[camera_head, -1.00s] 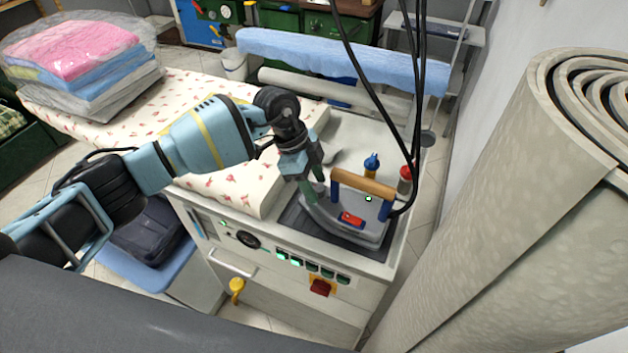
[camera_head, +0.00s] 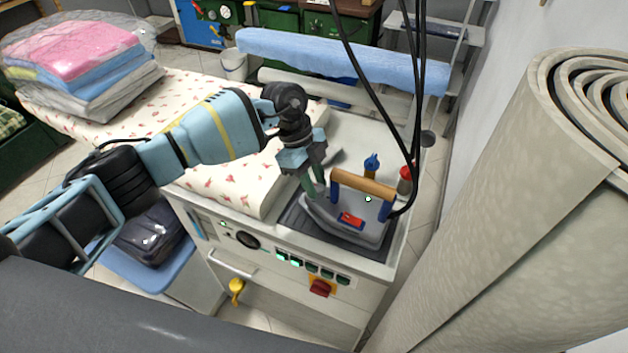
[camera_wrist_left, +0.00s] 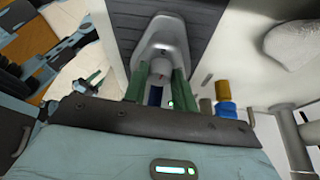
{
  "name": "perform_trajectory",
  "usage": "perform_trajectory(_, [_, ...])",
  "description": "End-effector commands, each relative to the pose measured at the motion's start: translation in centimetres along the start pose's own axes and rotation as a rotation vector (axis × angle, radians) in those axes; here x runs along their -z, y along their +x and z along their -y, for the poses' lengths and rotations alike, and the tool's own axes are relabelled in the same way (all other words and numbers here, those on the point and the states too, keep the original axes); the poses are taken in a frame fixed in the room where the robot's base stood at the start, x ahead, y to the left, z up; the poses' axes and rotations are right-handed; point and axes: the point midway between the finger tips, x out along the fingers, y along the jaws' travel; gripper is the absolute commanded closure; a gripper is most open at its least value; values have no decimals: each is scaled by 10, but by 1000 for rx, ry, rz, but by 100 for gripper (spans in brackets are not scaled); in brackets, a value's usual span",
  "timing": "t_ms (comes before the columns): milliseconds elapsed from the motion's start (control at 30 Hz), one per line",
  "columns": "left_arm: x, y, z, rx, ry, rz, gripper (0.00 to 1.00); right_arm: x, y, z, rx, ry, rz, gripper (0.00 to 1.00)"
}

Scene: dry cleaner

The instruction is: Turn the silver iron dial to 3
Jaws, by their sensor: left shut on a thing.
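The silver iron (camera_head: 345,230) has a wooden handle (camera_head: 362,182) on blue posts and a red label. It rests on a dark pad (camera_head: 292,215) on the ironing unit. My left gripper (camera_head: 315,194) reaches down to the iron's left end, beside the handle. My right gripper is not in view.
Black cables (camera_head: 400,110) hang to the iron's right side. A blue-capped bottle (camera_head: 371,166) and a red-topped container (camera_head: 404,181) stand behind the handle. A floral padded board (camera_head: 215,185) lies left, and a large beige roll (camera_head: 500,230) stands right.

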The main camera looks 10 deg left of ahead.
Motion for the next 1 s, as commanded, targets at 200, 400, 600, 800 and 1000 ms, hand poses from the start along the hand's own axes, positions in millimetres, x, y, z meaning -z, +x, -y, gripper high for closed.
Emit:
perform_trajectory(200, [1,1,3,-80,191,9,96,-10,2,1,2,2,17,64])
perform_trajectory(400, [1,2,5,-153,367,17,96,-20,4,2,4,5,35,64])
perform_trajectory(600, [2,3,7,-226,541,26,96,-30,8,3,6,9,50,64])
perform_trajectory(800, [3,3,8,-297,714,34,96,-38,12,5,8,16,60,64])
perform_trajectory(1000, [5,4,9,-358,862,42,96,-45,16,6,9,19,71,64])
